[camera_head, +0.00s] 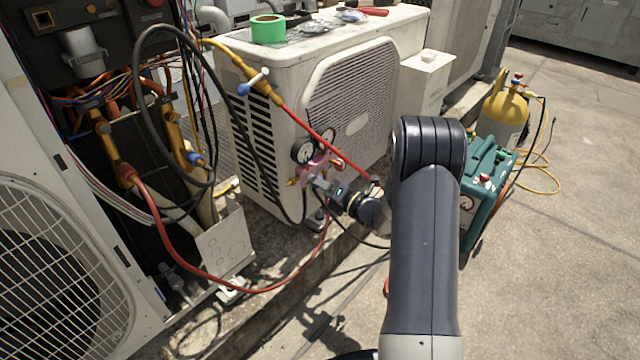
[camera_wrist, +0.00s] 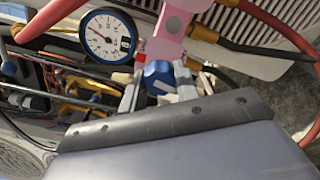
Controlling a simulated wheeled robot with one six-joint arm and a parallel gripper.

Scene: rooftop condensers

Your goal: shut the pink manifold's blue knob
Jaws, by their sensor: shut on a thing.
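The blue knob (camera_wrist: 158,74) sits at the manifold's lower end in that view. My gripper (camera_wrist: 158,88) has its two fingers on either side of the blue knob and is shut on it. In the head view my gripper (camera_head: 322,184) reaches the manifold from the right, and the knob is mostly hidden there.
Red and black hoses (camera_head: 320,137) run to the manifold. The white condenser (camera_head: 275,130) stands behind, with green tape (camera_head: 268,29) on top. A teal machine (camera_head: 487,180) and a yellow cylinder (camera_head: 503,118) stand at right. An open wiring cabinet is at left. Concrete at right is largely clear.

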